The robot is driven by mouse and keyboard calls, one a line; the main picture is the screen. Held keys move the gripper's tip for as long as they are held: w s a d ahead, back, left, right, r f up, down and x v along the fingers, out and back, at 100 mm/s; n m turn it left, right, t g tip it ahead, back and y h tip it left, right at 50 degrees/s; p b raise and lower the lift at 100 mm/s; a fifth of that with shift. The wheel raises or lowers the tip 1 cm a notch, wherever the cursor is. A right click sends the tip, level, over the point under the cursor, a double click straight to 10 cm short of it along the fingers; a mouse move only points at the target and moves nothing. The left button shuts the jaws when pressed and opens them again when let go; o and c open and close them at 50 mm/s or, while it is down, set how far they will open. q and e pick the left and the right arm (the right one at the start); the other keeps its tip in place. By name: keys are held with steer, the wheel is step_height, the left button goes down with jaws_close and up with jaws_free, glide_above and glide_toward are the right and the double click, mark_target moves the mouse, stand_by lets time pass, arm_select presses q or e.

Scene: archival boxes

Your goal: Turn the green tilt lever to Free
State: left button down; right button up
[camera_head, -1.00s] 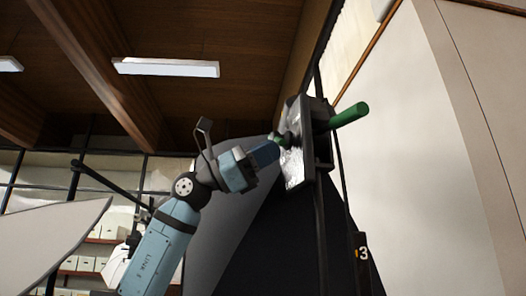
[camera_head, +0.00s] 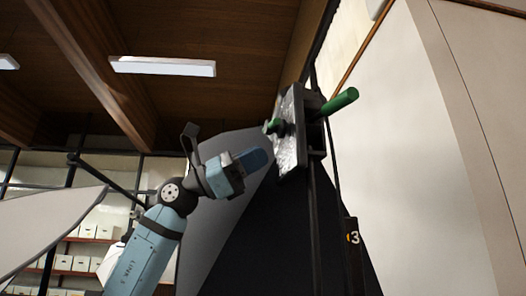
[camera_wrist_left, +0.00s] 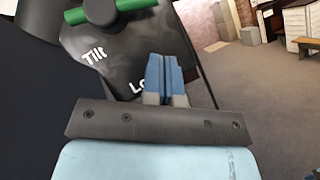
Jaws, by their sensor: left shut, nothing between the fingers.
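The green tilt lever (camera_head: 273,126) sticks out from the front of a dark, shiny plate (camera_head: 290,132). In the left wrist view the lever is a green bar (camera_wrist_left: 84,15) through a round black hub at the top. White lettering on the plate reads "Tilt", and a second word starting "Lo" is partly hidden by my fingers. The left gripper (camera_head: 263,158) is shut and empty, below the lever and apart from it. Its blue fingertips (camera_wrist_left: 162,65) show in the wrist view over the lower part of the plate. My right gripper is not in view.
A thicker green handle (camera_head: 340,101) juts from the plate's far side. Dark upright posts stand below it, one with a tag marked 3 (camera_head: 353,238). A large pale curved panel (camera_head: 430,180) fills the right. Shelves of boxes (camera_head: 85,231) stand at the back left.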

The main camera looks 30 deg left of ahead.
arm_select(q)
steer(key=s+d+b+v, duration=0.1)
steer(key=b+v, duration=0.1)
steer(key=v, duration=0.7)
steer(key=shift+s+f, duration=0.2)
steer(key=shift+f, duration=0.05)
steer(key=shift+a, duration=0.1)
